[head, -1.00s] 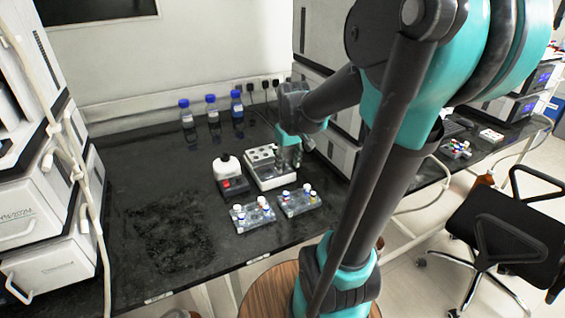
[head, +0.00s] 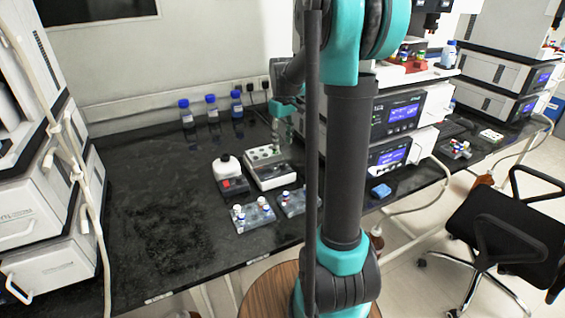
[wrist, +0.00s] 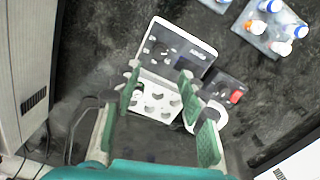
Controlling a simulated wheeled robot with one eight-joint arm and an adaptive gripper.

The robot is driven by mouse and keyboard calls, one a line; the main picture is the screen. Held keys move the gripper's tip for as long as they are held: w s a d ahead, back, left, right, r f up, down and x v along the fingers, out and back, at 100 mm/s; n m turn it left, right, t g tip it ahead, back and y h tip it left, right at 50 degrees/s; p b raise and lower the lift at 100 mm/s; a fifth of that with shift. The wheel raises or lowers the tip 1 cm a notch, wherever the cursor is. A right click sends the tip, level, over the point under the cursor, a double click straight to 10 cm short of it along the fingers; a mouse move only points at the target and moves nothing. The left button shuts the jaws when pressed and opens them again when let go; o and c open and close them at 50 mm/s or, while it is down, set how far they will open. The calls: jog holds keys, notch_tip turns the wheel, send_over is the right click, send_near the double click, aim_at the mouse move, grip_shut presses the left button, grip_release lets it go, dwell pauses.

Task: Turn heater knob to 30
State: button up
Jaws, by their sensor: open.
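The heater (head: 272,177) is a white block with a dark front panel and round wells on top. It stands on the black bench. In the wrist view the heater (wrist: 152,113) lies below my gripper, wells toward the bottom and front panel toward the top.
A white-topped device with a red switch (head: 229,173) stands left of the heater. A clear vial rack (head: 254,216) and another rack, partly behind my arm, lie in front. Blue-capped bottles (head: 211,108) stand behind. Stacked instruments (head: 397,115) are on the right.

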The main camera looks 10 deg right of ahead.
aim_at(282, 163)
notch_tip(282, 163, down, 10)
jog(key=shift+r, duration=0.1)
dwell(0.4)
grip_shut()
